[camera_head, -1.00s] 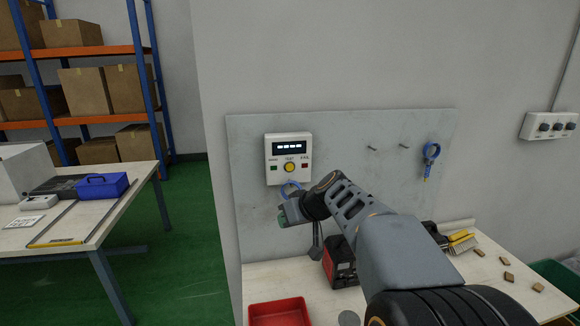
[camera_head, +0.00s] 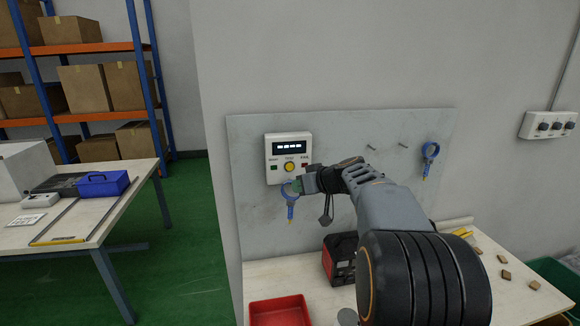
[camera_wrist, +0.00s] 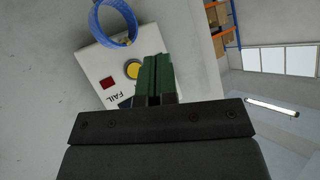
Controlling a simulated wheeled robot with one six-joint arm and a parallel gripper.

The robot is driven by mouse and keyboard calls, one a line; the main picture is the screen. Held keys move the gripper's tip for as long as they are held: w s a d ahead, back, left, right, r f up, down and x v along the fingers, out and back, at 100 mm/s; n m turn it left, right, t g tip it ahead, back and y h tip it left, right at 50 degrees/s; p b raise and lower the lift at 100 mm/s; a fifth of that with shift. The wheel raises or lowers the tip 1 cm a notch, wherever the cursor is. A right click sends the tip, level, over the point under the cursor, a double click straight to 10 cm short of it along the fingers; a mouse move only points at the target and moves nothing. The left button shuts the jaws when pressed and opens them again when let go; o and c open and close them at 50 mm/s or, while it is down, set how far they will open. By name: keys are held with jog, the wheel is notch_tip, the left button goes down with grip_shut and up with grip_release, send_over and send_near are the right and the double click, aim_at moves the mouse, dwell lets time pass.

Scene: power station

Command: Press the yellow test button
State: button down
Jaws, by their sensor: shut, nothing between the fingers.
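The white tester box (camera_head: 288,146) hangs on the grey wall panel, with a dark display at its top. Its round yellow test button (camera_head: 290,167) sits in the middle, between a small green and a small red square. In the wrist view the yellow button (camera_wrist: 132,69) is partly hidden behind my green fingers. My gripper (camera_head: 301,185) is at the box's lower right corner in the head view. In the wrist view my gripper (camera_wrist: 153,62) has its fingers together and empty, beside the button; I cannot tell whether they touch the box.
A blue ring-shaped tool (camera_head: 290,200) hangs just below the box, close to my gripper; its ring (camera_wrist: 113,22) also shows in the wrist view. Another blue tool (camera_head: 430,155) hangs at the right. A red tray (camera_head: 278,312) and a red-black device (camera_head: 340,258) stand on the bench below.

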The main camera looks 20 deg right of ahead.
aim_at(290, 167)
jog(key=w+d+p, duration=0.1)
jog(key=w+p, duration=0.2)
jog(key=w, duration=0.4)
jog(key=shift+w+d+p, duration=0.2)
jog(key=shift+d+p, duration=0.05)
jog(key=shift+p, duration=0.05)
jog(key=shift+w, duration=0.15)
dwell(1.8)
jog(key=shift+w+d+b, duration=0.1)
jog(key=shift+w+b, duration=0.2)
jog(key=shift+w+d, duration=0.1)
jog(key=shift+w, duration=0.25)
dwell(0.7)
jog(key=shift+s+f+b, duration=0.1)
jog(key=shift+s+b, duration=0.1)
jog(key=shift+b, duration=0.25)
jog(key=shift+s+b, duration=0.6)
jog(key=shift+b, duration=0.1)
